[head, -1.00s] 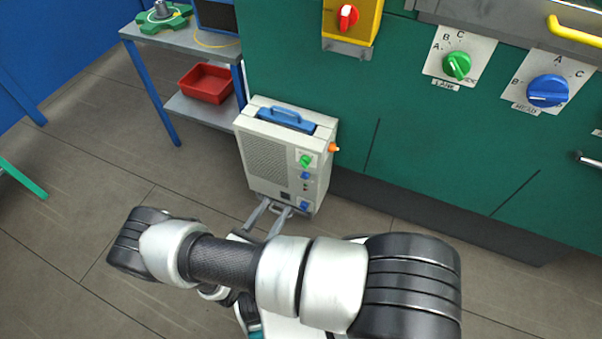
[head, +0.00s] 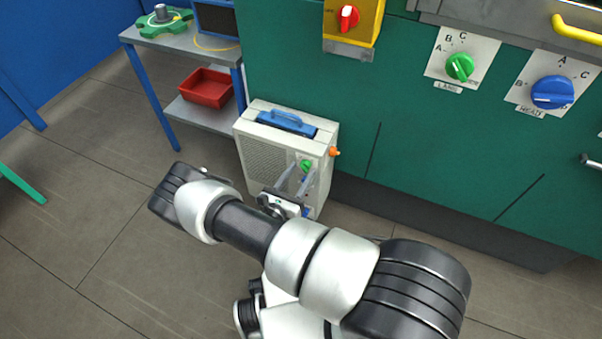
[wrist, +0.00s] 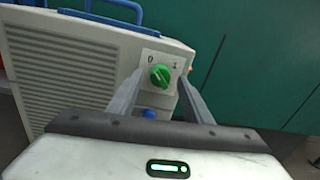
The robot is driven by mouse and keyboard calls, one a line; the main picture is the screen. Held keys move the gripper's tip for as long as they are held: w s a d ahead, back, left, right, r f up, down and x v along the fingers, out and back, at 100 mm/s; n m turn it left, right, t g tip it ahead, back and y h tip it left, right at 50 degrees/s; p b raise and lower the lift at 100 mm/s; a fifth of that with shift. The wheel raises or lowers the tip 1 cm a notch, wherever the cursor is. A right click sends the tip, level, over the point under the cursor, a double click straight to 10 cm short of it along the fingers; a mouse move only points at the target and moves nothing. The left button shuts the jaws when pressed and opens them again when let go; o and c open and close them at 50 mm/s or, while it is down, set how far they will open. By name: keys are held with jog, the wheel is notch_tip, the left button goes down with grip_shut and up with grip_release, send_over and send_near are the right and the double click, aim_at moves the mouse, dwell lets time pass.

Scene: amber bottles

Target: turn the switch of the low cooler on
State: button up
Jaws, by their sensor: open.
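The low cooler (head: 262,154) is a pale box with a blue top handle, standing on the floor against the green cabinet. Its switch (wrist: 159,76) is a green knob on a white plate marked 0 and 1; it also shows in the head view (head: 306,165). The knob's exact pointing is hard to tell. My gripper (wrist: 156,85) is open in front of the cooler's panel. Its two fingers stand either side of the knob in the wrist view, with nothing between them gripped. Whether the fingertips reach the knob's depth I cannot tell.
A blue knob (wrist: 149,113) sits just below the switch, and an orange part (head: 334,152) sticks out at the cooler's right side. A shelf with a red bin (head: 206,87) stands to the left. Larger dials are on the cabinet above right. Floor at left is clear.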

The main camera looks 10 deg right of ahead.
jog(key=shift+w+d, duration=0.2)
jog(key=shift+d, duration=0.05)
jog(key=c, duration=1.1)
jog(key=shift+o, duration=0.2)
